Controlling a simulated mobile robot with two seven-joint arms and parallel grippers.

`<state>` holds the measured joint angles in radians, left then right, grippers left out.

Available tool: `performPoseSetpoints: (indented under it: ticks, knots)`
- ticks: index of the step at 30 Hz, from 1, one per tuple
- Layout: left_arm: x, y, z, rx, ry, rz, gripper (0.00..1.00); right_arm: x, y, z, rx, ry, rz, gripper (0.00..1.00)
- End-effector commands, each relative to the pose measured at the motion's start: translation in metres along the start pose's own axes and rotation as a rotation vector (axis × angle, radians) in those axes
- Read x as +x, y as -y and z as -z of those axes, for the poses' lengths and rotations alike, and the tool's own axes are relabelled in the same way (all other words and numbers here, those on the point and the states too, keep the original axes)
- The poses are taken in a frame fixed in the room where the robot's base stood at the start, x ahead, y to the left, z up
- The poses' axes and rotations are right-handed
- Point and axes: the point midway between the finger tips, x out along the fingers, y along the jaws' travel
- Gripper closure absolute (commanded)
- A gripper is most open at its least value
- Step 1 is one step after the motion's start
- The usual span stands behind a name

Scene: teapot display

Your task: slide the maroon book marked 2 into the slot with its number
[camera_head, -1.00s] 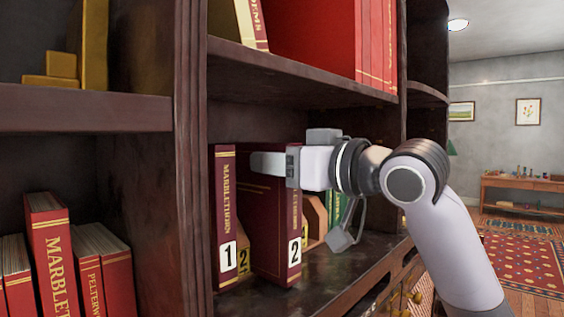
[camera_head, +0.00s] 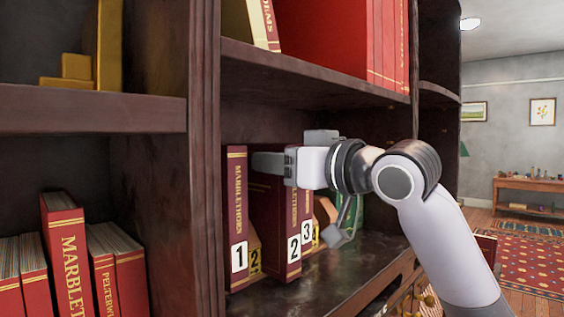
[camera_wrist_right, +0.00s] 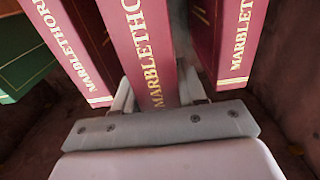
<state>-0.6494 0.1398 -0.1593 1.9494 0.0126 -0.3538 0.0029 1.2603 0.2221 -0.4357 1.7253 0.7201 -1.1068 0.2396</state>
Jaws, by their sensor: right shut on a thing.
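The maroon book marked 2 (camera_head: 275,215) stands upright on the middle shelf, its spine to the front. My right gripper (camera_head: 270,161) is shut on its upper part. In the right wrist view the held book (camera_wrist_right: 143,50) lies between the fingers, with a maroon book on each side. A tan slot piece marked 2 (camera_head: 255,262) shows between book 1 and the held book, partly hidden by it. The held book's spine stands right of that number. My left gripper is not in view.
The maroon book marked 1 (camera_head: 238,215) stands at the left by the upright. A book marked 3 (camera_head: 307,232) stands just right of the held book, partly hidden. A green book (camera_wrist_right: 22,62) is beyond. The shelf board above is close over my gripper.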

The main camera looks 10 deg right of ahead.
Motion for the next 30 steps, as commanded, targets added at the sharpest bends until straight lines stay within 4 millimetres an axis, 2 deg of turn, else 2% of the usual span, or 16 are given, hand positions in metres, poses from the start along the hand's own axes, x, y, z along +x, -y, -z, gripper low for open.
performPoseSetpoints:
  ticks: [30]
  knots:
    - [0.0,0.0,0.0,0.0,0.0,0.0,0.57,0.023,0.001,0.002,-0.001,-0.006,0.001,1.0]
